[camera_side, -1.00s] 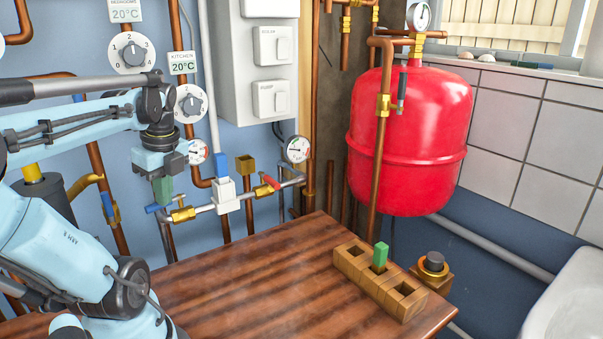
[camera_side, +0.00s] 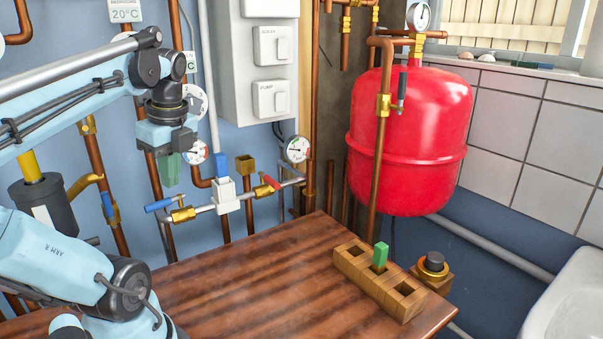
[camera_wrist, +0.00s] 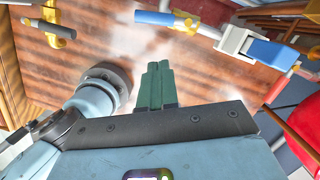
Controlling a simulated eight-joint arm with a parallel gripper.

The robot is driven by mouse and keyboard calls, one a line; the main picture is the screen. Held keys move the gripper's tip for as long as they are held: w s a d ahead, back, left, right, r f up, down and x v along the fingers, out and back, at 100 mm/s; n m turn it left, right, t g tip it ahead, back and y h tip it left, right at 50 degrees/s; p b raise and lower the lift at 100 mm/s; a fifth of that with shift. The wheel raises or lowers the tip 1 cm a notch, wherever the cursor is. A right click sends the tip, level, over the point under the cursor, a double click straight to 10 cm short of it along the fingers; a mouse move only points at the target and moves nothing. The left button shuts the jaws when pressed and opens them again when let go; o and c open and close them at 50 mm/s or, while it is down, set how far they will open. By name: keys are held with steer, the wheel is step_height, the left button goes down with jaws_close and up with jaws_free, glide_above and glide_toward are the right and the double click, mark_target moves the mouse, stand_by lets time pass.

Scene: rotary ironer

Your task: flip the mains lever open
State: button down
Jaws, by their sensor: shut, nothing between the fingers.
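No label marks which lever is the mains lever. A blue lever (camera_side: 160,205) sits on a brass valve (camera_side: 183,214) at the left end of the grey pipe, sticking out to the left. It also shows at the top of the wrist view (camera_wrist: 165,19). My gripper (camera_side: 168,178) is shut and empty, its green fingers pointing down just above the blue lever in the side view, with a small gap in the picture. In the wrist view its fingertips (camera_wrist: 158,66) are together, below the blue lever. A red lever (camera_side: 270,182) is on the same pipe further right.
A white block with a blue top (camera_side: 223,185) sits mid-pipe, with gauges (camera_side: 297,149) nearby. Another blue-handled valve (camera_side: 108,206) is on a copper pipe at left. The wooden table (camera_side: 250,275) is mostly clear; a slotted wooden block (camera_side: 352,264) holds a green peg.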

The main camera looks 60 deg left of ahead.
step_height(320, 180, up, 7)
steer(key=d, duration=0.1)
steer(key=shift+w+d, duration=0.15)
steer(key=shift+f, duration=0.15)
steer(key=w+d+f+n+t+h, duration=0.2)
steer(key=w+d+f+n+t, duration=0.6)
steer(key=w+d+f+n, duration=0.7)
steer(key=n+g+y, duration=0.7)
steer(key=n+g, duration=0.1)
steer(key=n, duration=1)
glide_toward(160, 202)
steer(key=x, duration=0.6)
steer(key=shift+a+f, duration=0.25)
steer(key=shift+f, duration=0.1)
